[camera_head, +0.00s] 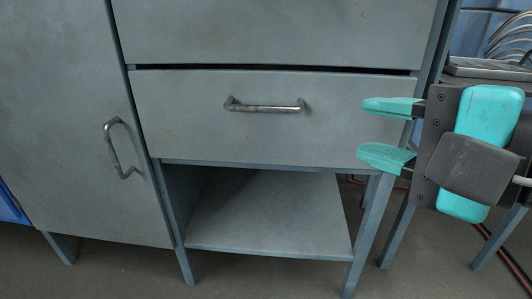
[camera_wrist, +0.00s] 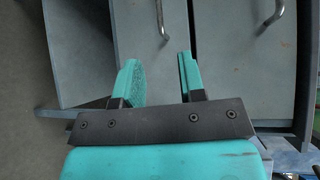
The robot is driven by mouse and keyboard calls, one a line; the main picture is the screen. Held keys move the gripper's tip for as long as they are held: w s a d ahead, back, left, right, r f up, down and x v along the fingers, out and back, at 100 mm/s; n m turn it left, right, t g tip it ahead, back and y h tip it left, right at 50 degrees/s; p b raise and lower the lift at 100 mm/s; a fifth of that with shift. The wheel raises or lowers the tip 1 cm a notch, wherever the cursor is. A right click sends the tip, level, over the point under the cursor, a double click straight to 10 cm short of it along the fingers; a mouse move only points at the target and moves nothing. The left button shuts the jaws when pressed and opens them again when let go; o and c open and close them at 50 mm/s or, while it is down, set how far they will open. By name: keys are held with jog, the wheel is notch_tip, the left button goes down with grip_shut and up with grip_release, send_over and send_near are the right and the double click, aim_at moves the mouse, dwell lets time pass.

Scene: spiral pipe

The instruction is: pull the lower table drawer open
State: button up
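The lower table drawer (camera_head: 200,125) is a grey front panel, closed, with a thin dark gap along its top edge. Its metal bar handle (camera_head: 265,107) is near the upper middle of the panel. In the wrist view the lower drawer's handle (camera_wrist: 163,22) shows at the top, beyond the fingertips, with the drawer front (camera_wrist: 137,30) around it. My gripper (camera_head: 372,130) has teal fingers, spread apart and empty. In the head view it is right of the handle, in front of the drawer's right edge. In the wrist view the gripper (camera_wrist: 157,60) points toward the drawer fronts.
Above is the upper drawer front (camera_head: 270,30); its handle (camera_wrist: 276,12) shows in the wrist view. Below is an open shelf (camera_head: 270,220). A cabinet door (camera_head: 65,130) with a bent handle (camera_head: 113,150) is at left. Another table with metal items (camera_head: 490,68) stands at right.

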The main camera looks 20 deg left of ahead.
jog(key=a+p, duration=0.1)
jog(key=p, duration=0.9)
send_near(269, 110)
jog(key=p+x, duration=0.2)
jog(key=x, duration=0.8)
jog(key=shift+w+a+p, duration=0.15)
jog(key=shift+a+p, duration=0.15)
jog(key=shift+c, duration=0.2)
grip_shut()
